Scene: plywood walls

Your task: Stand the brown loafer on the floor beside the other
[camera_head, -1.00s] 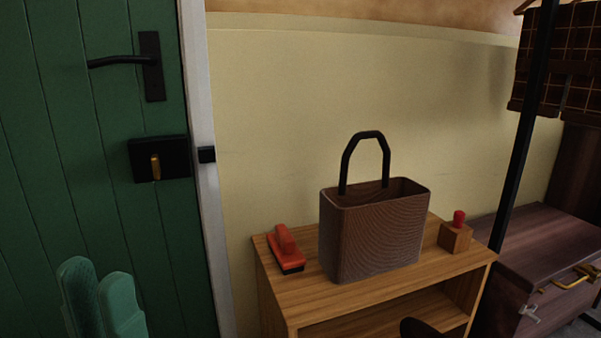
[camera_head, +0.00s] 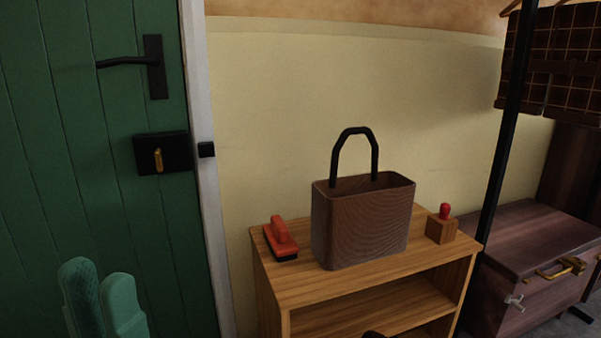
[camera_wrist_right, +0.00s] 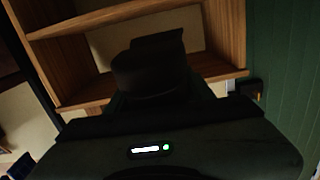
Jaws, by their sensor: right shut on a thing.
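My left gripper (camera_head: 103,303) shows as two teal fingers at the bottom left of the head view, in front of the green door. Its fingers are close together with nothing visible between them. In the right wrist view my right gripper is shut on a dark thing, taken as the loafer (camera_wrist_right: 150,68), in front of the wooden shelf unit; it is too dark to make out its colour or the fingertips. A small dark tip shows at the bottom edge of the head view; I cannot tell what it is. The other loafer and the floor spot beside it are not visible.
A wooden shelf unit (camera_head: 370,291) stands against the wall, carrying a brown basket bag (camera_head: 362,225), a red brush (camera_head: 281,238) and a wooden block with a red knob (camera_head: 441,225). A black post (camera_head: 503,135) and a dark chest (camera_head: 535,245) stand at right. The green door (camera_head: 90,180) is at left.

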